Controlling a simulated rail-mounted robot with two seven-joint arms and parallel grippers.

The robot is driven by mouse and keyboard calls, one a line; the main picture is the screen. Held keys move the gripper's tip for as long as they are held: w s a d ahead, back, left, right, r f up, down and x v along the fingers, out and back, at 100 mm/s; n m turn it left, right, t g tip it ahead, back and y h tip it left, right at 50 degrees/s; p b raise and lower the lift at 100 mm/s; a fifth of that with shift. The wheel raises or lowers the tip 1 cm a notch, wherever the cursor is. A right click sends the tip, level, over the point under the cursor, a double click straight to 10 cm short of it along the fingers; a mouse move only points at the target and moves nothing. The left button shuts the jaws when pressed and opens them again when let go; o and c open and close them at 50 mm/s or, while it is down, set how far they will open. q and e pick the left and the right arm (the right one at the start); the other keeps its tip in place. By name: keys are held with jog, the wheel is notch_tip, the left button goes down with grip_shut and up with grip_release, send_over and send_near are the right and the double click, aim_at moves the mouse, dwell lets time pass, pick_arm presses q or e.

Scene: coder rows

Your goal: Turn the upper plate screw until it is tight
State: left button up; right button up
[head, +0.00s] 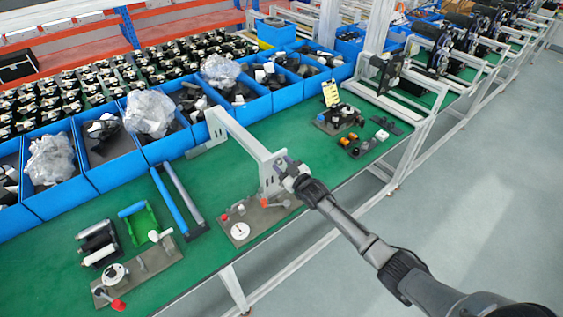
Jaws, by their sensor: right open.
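My right gripper (286,168) reaches in from the lower right, at the upright light-grey plate (266,173) on the near end of a long white beam (238,133). It is open, with its tip close to the plate's upper right edge. I cannot tell whether it touches the plate. The upper plate screw is too small, or hidden by the gripper, to make out. The plate stands on a grey base (262,221) with a white disc (240,231) and red-orange knobs. My left gripper is not in view.
Blue bins (104,174) of parts and plastic bags line the back of the green bench (205,255). A second fixture (139,272) and a blue-handled frame (179,203) lie to the left. Small parts (340,118) stand to the right. The grey floor is clear.

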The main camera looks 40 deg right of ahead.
jog(key=shift+n, duration=0.7)
